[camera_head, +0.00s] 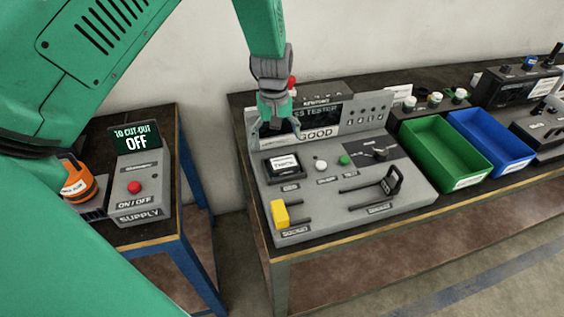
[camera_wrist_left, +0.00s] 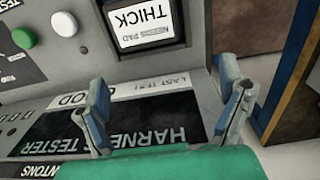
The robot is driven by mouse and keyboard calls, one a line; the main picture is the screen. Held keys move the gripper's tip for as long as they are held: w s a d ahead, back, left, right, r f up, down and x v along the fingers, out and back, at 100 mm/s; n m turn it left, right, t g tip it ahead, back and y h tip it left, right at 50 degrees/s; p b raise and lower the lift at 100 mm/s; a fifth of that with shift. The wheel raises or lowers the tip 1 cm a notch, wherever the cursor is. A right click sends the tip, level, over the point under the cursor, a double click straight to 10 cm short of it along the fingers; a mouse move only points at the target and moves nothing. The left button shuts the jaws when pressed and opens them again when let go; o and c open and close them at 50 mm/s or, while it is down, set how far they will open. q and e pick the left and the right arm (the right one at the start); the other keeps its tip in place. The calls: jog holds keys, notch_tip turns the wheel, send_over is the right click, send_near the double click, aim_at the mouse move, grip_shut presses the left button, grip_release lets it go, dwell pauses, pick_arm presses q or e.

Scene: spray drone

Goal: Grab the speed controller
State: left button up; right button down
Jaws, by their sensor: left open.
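No part is plainly marked as the speed controller. A dark, square-edged piece with a white label reading "THICK" and "NEEDS PAD" (camera_head: 284,163) lies on the grey harness tester (camera_head: 420,196); I cannot tell if it is the speed controller. It also shows at the top of the left wrist view (camera_wrist_left: 143,22). My left gripper (camera_head: 275,128) hangs in front of the tester's upright display panel, behind that piece. In the left wrist view my left gripper (camera_wrist_left: 165,105) has its fingers wide apart, nothing between them. My right gripper is not in view.
The tester carries a yellow block (camera_head: 280,213), a black handle (camera_head: 391,181) and buttons. A green bin (camera_head: 445,150) and a blue bin (camera_head: 490,138) stand to its right. A supply box (camera_head: 140,185) reading "OFF" is on a separate table at left, beyond a gap.

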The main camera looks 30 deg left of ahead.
aim_at(284, 158)
pick_arm(q)
jog(key=shift+a+f, duration=0.1)
jog(key=shift+f, duration=0.25)
jog(key=shift+d+f, duration=0.2)
jog(key=shift+f, duration=0.05)
jog(key=d+f, duration=0.2)
jog(key=d+f+p, duration=0.1)
jog(key=shift+s+d+f, duration=0.2)
jog(key=shift+s+d, duration=0.05)
jog(key=shift+s, duration=0.05)
jog(key=shift+w+f, duration=0.1)
jog(key=shift+f, duration=0.1)
jog(key=shift+a+f, duration=0.1)
jog(key=shift+a, duration=0.1)
jog(key=shift+a+f, duration=0.15)
jog(key=shift+a, duration=0.65)
jog(key=c, duration=0.5)
jog(key=shift+a, duration=0.2)
jog(key=c, duration=0.5)
jog(key=shift+s, duration=0.2)
jog(key=shift+c, duration=0.5)
jog(key=shift+w+d, duration=0.1)
jog(key=shift+d, duration=0.55)
jog(key=shift+c, duration=1)
jog(key=shift+d, duration=0.2)
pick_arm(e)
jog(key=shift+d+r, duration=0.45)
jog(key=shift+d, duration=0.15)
